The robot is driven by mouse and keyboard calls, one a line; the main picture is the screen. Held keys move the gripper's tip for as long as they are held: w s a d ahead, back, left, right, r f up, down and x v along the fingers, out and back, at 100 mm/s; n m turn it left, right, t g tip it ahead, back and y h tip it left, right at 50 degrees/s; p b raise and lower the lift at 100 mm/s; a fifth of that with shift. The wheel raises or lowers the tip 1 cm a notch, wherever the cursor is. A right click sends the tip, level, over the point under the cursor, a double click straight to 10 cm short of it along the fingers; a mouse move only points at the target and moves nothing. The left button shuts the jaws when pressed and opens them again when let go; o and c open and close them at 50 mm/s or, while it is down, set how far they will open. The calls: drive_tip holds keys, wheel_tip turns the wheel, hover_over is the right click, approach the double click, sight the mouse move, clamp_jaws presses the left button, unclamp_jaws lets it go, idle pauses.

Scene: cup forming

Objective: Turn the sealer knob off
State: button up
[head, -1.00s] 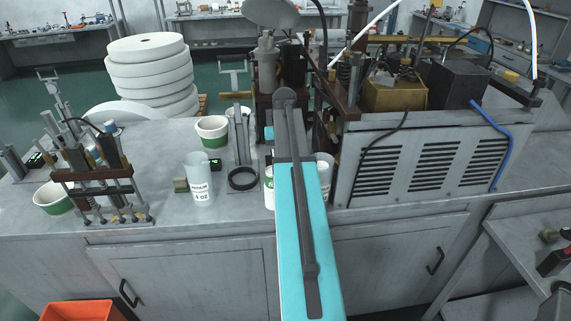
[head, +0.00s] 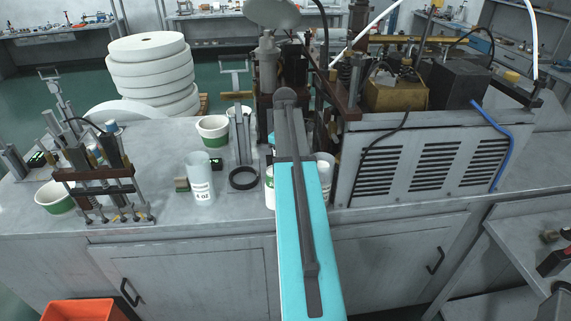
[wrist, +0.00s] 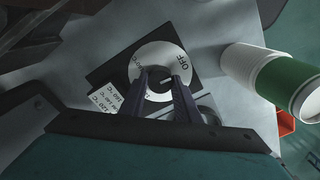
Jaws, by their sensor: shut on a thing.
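The sealer knob (wrist: 159,96) shows in the wrist view as a dark round knob in the middle of a white dial (wrist: 151,56). The dial has "OFF" printed at its upper right and sits on a black plate. My gripper (wrist: 161,77) has its two dark fingers closed on either side of the knob. The fingers cover part of the knob, so I cannot read its setting for sure. In the head view my turquoise arm hides the knob and the gripper.
A vented grey machine housing (head: 410,165) is close on the right.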

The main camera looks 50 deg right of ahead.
drive_tip(key=shift+s+f+n, duration=0.1)
drive_tip(key=shift+s+n, duration=0.1)
drive_tip(key=shift+n, duration=0.3)
drive_tip(key=o, duration=1)
drive_tip(key=shift+o, duration=0.2)
drive_tip(key=shift+w+r, duration=0.1)
drive_tip(key=shift+r, duration=0.1)
drive_tip(key=shift+r, duration=0.65)
wheel_tip(320, 180, up, 12)
drive_tip(key=b, duration=0.3)
drive_tip(key=shift+r+b, duration=0.15)
drive_tip(key=shift+b, duration=0.15)
drive_tip(key=shift+r, duration=0.1)
